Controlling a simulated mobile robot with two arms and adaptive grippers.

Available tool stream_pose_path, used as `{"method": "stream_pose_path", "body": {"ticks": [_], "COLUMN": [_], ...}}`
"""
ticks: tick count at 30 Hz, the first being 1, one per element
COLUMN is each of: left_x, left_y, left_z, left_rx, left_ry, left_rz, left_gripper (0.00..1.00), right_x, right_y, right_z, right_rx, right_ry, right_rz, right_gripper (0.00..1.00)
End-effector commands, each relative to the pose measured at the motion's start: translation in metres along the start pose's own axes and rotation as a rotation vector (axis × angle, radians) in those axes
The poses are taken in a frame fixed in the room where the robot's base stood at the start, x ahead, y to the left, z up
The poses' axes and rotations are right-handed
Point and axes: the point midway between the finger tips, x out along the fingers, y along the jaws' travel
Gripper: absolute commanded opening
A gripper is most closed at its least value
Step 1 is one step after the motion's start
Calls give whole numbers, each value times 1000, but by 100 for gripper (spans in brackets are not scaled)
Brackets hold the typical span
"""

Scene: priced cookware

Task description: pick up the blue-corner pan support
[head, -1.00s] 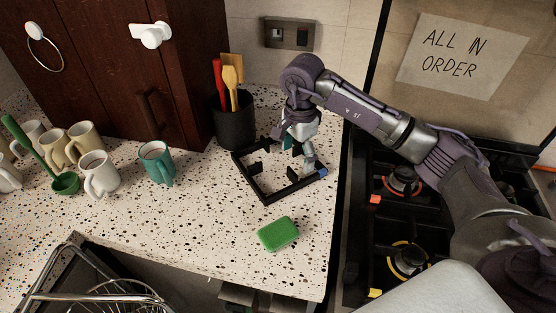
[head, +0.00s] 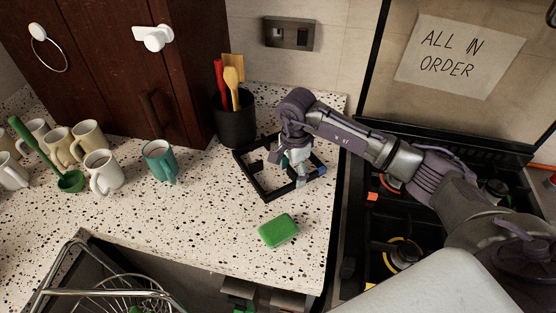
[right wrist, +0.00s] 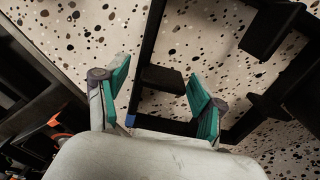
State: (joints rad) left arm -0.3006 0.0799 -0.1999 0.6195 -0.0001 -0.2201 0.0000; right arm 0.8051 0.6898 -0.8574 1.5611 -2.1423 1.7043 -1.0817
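The blue-corner pan support (head: 262,187) is a black square frame with inward prongs, lying on the speckled counter. Its blue corner (head: 322,170) is at the right; that corner also shows in the right wrist view (right wrist: 130,120). My right gripper (head: 299,176) is over the frame's right part, near the blue corner. In the right wrist view, its teal-padded fingers (right wrist: 157,88) are apart, with a black bar of the frame seen between them. Contact with the bar cannot be told. My left gripper is not in view.
A green sponge (head: 278,230) lies in front of the frame. A dark utensil pot (head: 236,127) stands behind it, a teal mug (head: 160,162) to the left with several pale mugs beyond. The stove (head: 385,230) is at the right. A wire rack (head: 95,285) is at lower left.

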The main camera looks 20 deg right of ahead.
Motion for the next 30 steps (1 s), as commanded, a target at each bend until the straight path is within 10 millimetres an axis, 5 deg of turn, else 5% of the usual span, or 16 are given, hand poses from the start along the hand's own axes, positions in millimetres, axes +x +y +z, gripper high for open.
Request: {"method": "stream_pose_path", "body": {"ticks": [11, 23, 30], "left_x": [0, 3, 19], "left_y": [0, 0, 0], "left_z": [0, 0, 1], "left_rx": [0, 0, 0], "left_ry": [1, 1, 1], "left_rz": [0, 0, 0], "left_gripper": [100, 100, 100], "right_x": [0, -6, -37], "right_y": [0, -2, -2], "right_z": [0, 0, -1], "right_rx": [0, 1, 0], "right_ry": [0, 0, 1], "right_rz": [0, -5, -10], "right_gripper": [0, 0, 0]}}
